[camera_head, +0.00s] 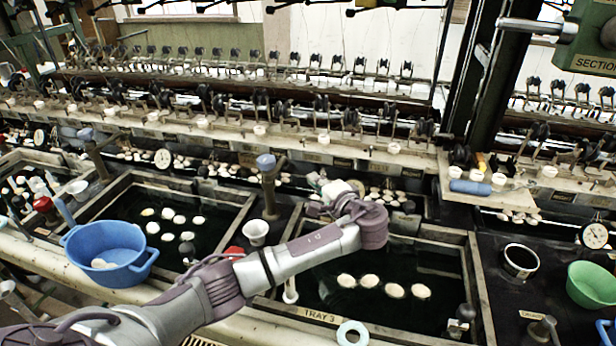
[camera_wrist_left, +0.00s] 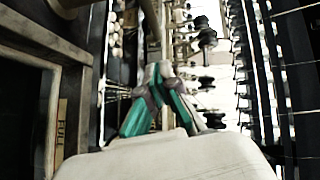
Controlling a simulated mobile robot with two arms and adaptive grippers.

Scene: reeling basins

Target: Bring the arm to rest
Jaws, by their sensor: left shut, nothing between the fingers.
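My left arm (camera_head: 300,255) comes in from the lower left and reaches over the dark basin marked TRAY 3 (camera_head: 320,316). Its wrist bends away from me, so my left gripper (camera_head: 318,182) shows only in part beyond it, near the back edge of the basin. In the left wrist view the green-sided fingers of the left gripper (camera_wrist_left: 158,72) come together at their tips, shut with nothing between them. My right gripper is not in view.
Several pale cocoons (camera_head: 394,290) float in the basin below the arm. A blue bowl (camera_head: 107,252) stands at the left and a green bowl (camera_head: 592,285) at the right. A tap post (camera_head: 269,190) rises left of the gripper. A reeling bench (camera_head: 330,150) runs behind.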

